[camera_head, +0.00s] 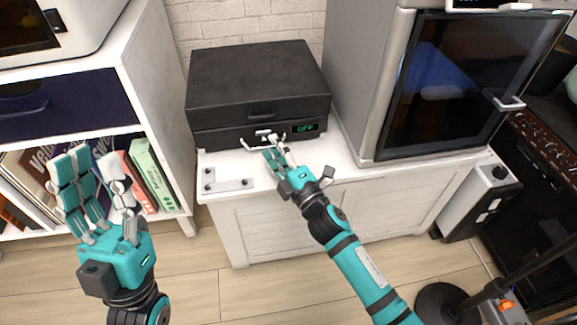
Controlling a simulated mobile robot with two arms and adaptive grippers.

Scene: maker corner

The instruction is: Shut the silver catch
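The silver catch (262,132) is on the front of a black case (258,78), below its handle and left of a small green display. Part of it is overlapped by my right fingers, and I cannot tell from here whether it is latched. My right gripper (272,148) is just in front of and below the catch, its fingers slightly apart with nothing seen between them. I cannot tell whether they touch the catch. My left gripper (100,160) is open and empty, fingers up, far to the left in front of the bookshelf.
The case stands lid down on a white cabinet (330,195), with a flat silver bracket (229,185) at its front left. A large grey machine with a dark glass door (450,80) stands close on the right. White shelves (165,90) with books are on the left.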

